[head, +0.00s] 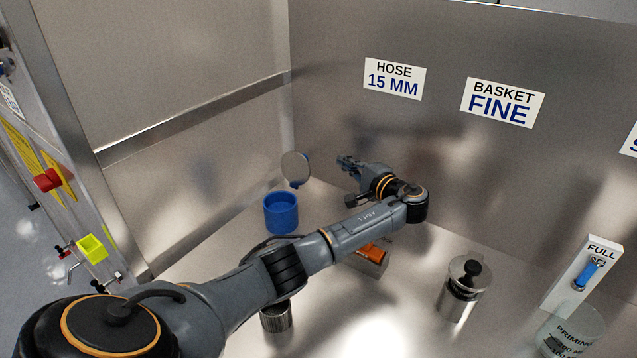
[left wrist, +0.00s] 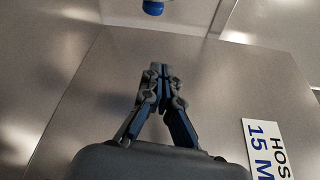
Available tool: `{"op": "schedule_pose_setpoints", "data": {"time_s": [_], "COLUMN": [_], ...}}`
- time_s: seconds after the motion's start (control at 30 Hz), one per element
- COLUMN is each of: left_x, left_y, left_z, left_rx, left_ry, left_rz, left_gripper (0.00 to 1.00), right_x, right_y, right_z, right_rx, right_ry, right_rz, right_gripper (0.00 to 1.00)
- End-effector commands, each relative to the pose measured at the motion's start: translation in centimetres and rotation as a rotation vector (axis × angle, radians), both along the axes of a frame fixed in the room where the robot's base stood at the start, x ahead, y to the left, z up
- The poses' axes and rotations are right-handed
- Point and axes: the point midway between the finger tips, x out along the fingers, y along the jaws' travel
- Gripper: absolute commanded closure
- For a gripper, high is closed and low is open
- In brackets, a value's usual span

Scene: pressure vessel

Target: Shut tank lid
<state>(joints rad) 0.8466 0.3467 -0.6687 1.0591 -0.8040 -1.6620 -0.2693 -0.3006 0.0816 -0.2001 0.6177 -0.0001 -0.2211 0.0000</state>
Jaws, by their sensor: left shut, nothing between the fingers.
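A blue cylindrical tank (head: 281,213) stands on the steel worktop near the back corner. A round grey lid (head: 295,168) stands up behind its rim, tilted open. My left gripper (head: 344,162) is to the right of the lid, apart from it and near the back wall. In the left wrist view the left gripper's fingers (left wrist: 158,72) are closed together with nothing between them. A small blue part (left wrist: 153,7) shows at the top edge of that view, probably the tank. My right gripper is in neither view.
A steel canister with a black knob (head: 463,285) and a glass beaker (head: 570,332) stand at the right. A steel cup (head: 276,317) and an orange-topped block (head: 374,253) are partly behind my arm. Steel walls close the back and left.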

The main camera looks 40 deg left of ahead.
Motion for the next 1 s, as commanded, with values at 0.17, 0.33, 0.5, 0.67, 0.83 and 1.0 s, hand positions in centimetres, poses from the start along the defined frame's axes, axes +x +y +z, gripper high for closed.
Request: {"op": "schedule_pose_setpoints", "data": {"time_s": [0.17, 0.33, 0.5, 0.67, 0.83, 1.0], "left_x": [0.0, 0.1, 0.7, 1.6, 2.3, 2.0], "left_y": [0.0, 0.5, 2.8, 5.9, 8.5, 9.7], "left_z": [-3.3, -3.4, -3.3, -3.6, -4.0, -3.7], "left_rx": [-0.001, 0.001, 0.002, 0.002, 0.001, 0.001], "left_ry": [-0.002, -0.001, 0.000, 0.001, 0.000, 0.000], "left_rz": [0.000, 0.001, 0.004, 0.003, 0.003, -0.001], "left_gripper": [1.00, 1.00, 1.00, 1.00, 1.00, 1.00], "right_x": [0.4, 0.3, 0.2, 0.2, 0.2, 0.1], "right_y": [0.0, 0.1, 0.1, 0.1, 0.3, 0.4], "right_z": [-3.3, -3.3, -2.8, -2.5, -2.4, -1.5], "right_rx": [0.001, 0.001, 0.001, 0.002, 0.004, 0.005], "right_ry": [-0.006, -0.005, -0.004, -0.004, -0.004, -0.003], "right_rz": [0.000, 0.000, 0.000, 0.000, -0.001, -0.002], "right_gripper": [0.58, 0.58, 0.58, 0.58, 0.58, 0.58]}}
